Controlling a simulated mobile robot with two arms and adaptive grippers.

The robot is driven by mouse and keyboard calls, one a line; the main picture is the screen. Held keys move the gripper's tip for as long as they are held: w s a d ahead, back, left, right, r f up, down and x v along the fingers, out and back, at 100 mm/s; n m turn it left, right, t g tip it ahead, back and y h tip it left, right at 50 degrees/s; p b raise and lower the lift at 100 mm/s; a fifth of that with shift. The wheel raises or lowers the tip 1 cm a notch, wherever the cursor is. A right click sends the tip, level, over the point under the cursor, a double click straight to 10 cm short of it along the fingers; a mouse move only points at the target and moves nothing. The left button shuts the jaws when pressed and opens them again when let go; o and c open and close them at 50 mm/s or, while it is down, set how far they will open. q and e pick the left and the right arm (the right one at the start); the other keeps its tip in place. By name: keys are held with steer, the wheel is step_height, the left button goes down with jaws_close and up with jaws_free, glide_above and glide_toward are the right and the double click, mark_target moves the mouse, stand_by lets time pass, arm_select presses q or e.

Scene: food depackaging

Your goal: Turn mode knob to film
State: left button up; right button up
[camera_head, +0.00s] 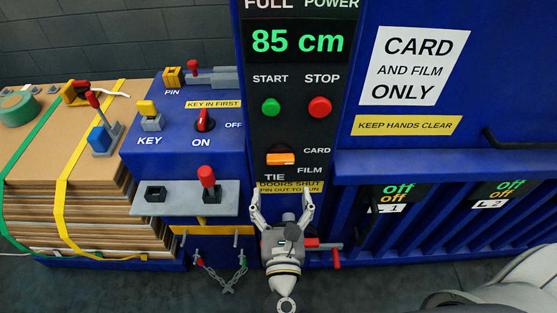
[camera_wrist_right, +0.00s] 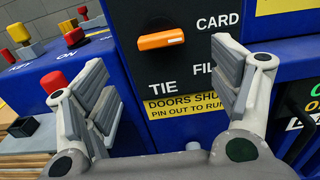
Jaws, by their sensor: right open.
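The orange mode knob (camera_head: 281,159) sits on the black panel of the blue machine, below the green and red buttons. It lies nearly level, with CARD printed to its upper right, FILM to its lower right and TIE below. In the right wrist view the knob (camera_wrist_right: 161,39) shows a pale mark at its right end; I cannot tell exactly which label it points at. My right gripper (camera_head: 282,197) is open and empty, below the knob and apart from it. Its spread fingers also show in the right wrist view (camera_wrist_right: 162,75). My left gripper is not in view.
A green START button (camera_head: 271,107) and red STOP button (camera_head: 320,107) sit above the knob. A red ON/OFF switch (camera_head: 204,121) and a red-topped lever (camera_head: 207,178) stand to the left. A red handle (camera_head: 336,258) is low, right of my gripper.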

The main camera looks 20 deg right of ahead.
mark_target(281, 163)
steer(key=p+x, duration=0.2)
steer(key=x, duration=0.6)
steer(key=shift+w+d+p, duration=0.1)
steer(key=shift+w+p, duration=0.2)
steer(key=shift+p, duration=0.1)
steer(key=shift+x, duration=0.8)
steer(key=shift+f, duration=0.15)
steer(key=c, duration=1)
